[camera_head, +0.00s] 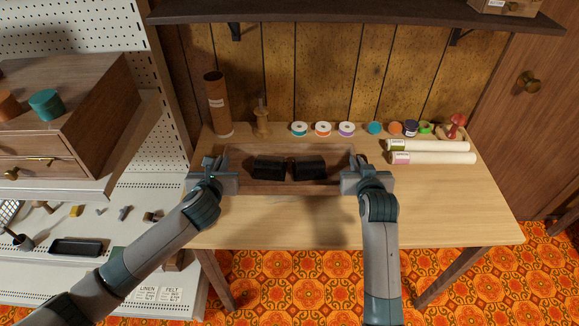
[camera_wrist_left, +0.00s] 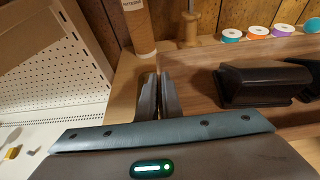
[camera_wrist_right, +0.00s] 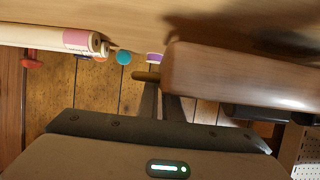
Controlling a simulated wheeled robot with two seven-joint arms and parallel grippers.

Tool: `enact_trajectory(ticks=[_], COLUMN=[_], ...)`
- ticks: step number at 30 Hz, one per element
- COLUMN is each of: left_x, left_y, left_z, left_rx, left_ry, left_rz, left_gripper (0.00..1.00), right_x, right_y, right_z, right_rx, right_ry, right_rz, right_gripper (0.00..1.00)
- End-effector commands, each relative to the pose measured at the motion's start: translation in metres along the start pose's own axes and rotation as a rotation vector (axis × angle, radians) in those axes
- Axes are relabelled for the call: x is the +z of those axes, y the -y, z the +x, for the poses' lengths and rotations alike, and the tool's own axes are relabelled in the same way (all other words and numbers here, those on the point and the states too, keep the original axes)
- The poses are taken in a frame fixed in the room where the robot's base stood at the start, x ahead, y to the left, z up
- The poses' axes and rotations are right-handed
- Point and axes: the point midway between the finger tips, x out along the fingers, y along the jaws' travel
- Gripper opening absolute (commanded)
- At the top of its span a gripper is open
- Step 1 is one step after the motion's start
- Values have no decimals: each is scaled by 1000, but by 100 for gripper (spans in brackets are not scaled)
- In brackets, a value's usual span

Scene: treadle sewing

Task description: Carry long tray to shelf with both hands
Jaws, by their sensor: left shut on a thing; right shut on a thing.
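The long brown wooden tray (camera_head: 285,188) spans the middle of the table in the head view, level, with two black blocky objects (camera_head: 268,167) inside. My left gripper (camera_head: 212,168) is shut on the tray's left end; in the left wrist view its fingers (camera_wrist_left: 160,97) are close together at that end. My right gripper (camera_head: 362,170) is shut on the right end, where the right wrist view shows a short brown handle (camera_wrist_right: 146,76) at the fingers. The tray's underside is hidden, so I cannot tell whether it touches the table.
A dark shelf (camera_head: 350,14) runs along the back wall, with a box (camera_head: 507,6) at its right. Behind the tray on the table (camera_head: 450,205) stand a brown tube (camera_head: 217,103), a spindle (camera_head: 262,118) and several spools (camera_head: 323,129). Fabric rolls (camera_head: 435,157) lie right. A drawer cabinet (camera_head: 75,120) stands left.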

Motion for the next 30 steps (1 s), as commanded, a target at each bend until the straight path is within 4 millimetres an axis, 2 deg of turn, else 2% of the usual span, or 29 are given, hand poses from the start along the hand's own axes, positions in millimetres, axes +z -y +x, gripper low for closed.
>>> enact_trajectory(ticks=[11,17,30], left_x=[3,6,18], left_y=[0,0,0], left_z=[-2,-9,-46], left_rx=[0,0,-1], left_ry=[4,5,5], left_rz=[0,0,0], left_gripper=[0,0,0], right_x=[-3,-6,-17], right_y=[0,0,0], right_z=[-2,-9,-46], right_rx=[0,0,0], right_ry=[-5,-6,-5], right_rz=[0,0,0], right_gripper=[0,0,0])
